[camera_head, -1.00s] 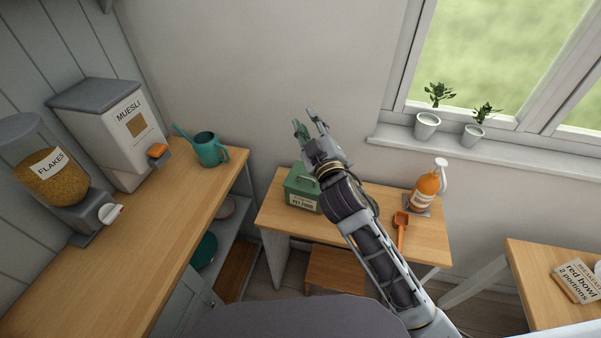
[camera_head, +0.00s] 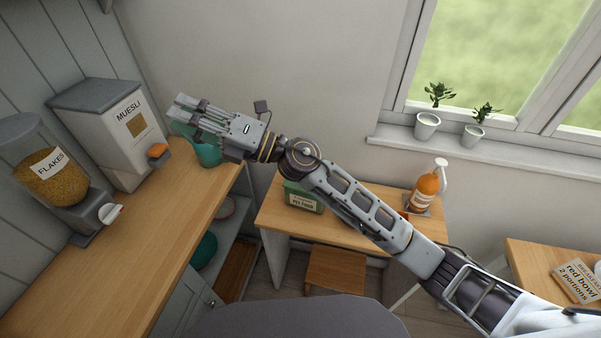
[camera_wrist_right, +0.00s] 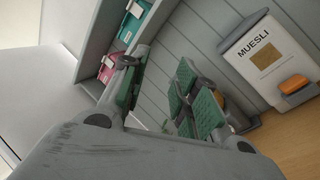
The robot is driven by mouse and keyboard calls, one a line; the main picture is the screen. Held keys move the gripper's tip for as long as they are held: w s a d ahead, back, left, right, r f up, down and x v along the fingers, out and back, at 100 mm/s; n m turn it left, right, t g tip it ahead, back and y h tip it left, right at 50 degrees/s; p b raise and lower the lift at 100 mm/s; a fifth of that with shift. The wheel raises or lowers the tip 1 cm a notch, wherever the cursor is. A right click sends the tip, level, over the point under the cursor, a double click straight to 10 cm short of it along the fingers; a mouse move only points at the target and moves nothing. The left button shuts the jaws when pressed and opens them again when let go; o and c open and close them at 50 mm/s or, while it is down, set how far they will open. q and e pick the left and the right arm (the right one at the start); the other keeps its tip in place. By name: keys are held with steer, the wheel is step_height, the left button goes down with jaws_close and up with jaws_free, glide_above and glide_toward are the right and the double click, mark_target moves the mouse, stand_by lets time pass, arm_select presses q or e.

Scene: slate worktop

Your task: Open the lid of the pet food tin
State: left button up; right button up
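The green pet food tin (camera_head: 303,201) stands on the small wooden table below the window side of the wall. Its label faces me; my right arm covers much of its top, so I cannot tell how the lid sits. My right gripper (camera_head: 186,113) is well up and left of the tin, in front of the teal watering can. In the right wrist view its green-padded fingers (camera_wrist_right: 162,92) are apart with nothing between them. My left gripper is not in view.
The muesli dispenser (camera_head: 112,132) and flakes dispenser (camera_head: 55,178) stand on the left counter. The teal watering can (camera_head: 208,152) is partly hidden by my gripper. An orange pump bottle (camera_head: 426,190) stands on the small table's right.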

steer(key=s+a+f+n+g+h, duration=0.4)
steer(key=f+n+g+h, duration=0.15)
steer(key=f+n, duration=0.2)
steer(key=w+d+f+n+h, duration=0.2)
steer(key=w+d+f+h, duration=0.15)
steer(key=f, duration=0.25)
steer(key=w+d+f+n+h, duration=0.2)
steer(key=d+f+h, duration=0.1)
steer(key=f+h, duration=0.25)
steer(key=w+d+t+h, duration=0.1)
steer(key=w+d+h, duration=0.3)
steer(key=d, duration=0.5)
steer(key=w+d+t+h, duration=0.2)
steer(key=w+d+h, duration=0.2)
steer(key=w+d, duration=0.3)
steer(key=shift+d+h, duration=0.35)
steer(key=shift+d, duration=0.75)
steer(key=shift+w+f+m, duration=0.1)
steer(key=shift+f+m, duration=0.05)
steer(key=shift+m, duration=0.1)
steer(key=shift+w+d+f+p, duration=0.15)
steer(key=shift+w+f+p, duration=0.3)
steer(key=shift+f, duration=1.8)
steer(key=shift+w+d+f+p, duration=0.2)
steer(key=shift+w+f+p, duration=0.25)
steer(key=shift+f, duration=1.75)
steer(key=shift+w+d+f+p, duration=0.25)
steer(key=shift+f+p, duration=0.35)
steer(key=shift+f, duration=1.65)
